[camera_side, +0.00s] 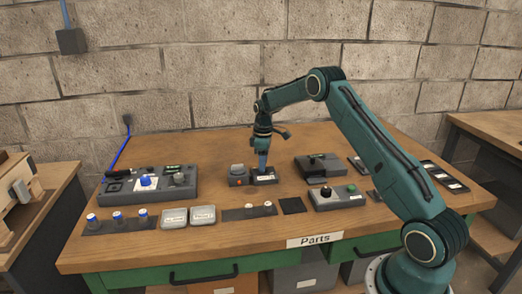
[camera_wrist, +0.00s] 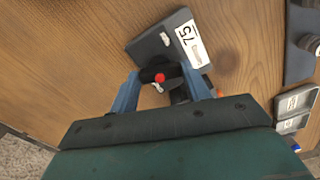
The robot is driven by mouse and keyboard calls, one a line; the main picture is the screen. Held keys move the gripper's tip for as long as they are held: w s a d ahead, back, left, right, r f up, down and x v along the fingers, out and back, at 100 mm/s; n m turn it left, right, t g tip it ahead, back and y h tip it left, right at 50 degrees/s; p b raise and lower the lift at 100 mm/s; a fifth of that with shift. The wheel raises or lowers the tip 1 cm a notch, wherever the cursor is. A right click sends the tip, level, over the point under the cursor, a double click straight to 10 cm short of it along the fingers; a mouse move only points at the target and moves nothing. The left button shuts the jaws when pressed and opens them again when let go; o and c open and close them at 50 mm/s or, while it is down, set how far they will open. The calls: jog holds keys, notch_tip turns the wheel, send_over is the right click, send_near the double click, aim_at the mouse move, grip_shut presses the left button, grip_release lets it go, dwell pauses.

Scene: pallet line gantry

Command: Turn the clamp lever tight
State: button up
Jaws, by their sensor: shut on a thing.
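The clamp is a dark grey block with a white label; its base (camera_side: 264,179) sits mid-table in the side view and also shows in the wrist view (camera_wrist: 152,45). The clamp lever (camera_wrist: 151,74), black with a red round cap, is between the two blue fingers of my gripper (camera_wrist: 168,90) in the wrist view. My gripper (camera_side: 262,168) points straight down over the clamp and is shut on the lever. In the side view my gripper hides most of the lever. How tight the lever is cannot be told.
A grey box with an orange-red part (camera_side: 238,176) stands close left of the clamp. A control panel (camera_side: 148,184) with a blue knob is further left. A grey box (camera_side: 320,166) and a button box (camera_side: 337,197) are to the right. Small trays (camera_side: 174,218) line the front.

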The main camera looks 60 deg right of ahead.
jog(key=m, duration=1.4)
jog(key=shift+r, duration=0.1)
dwell(0.5)
jog(key=o, duration=1)
notch_tip(320, 180, up, 14)
dwell(0.5)
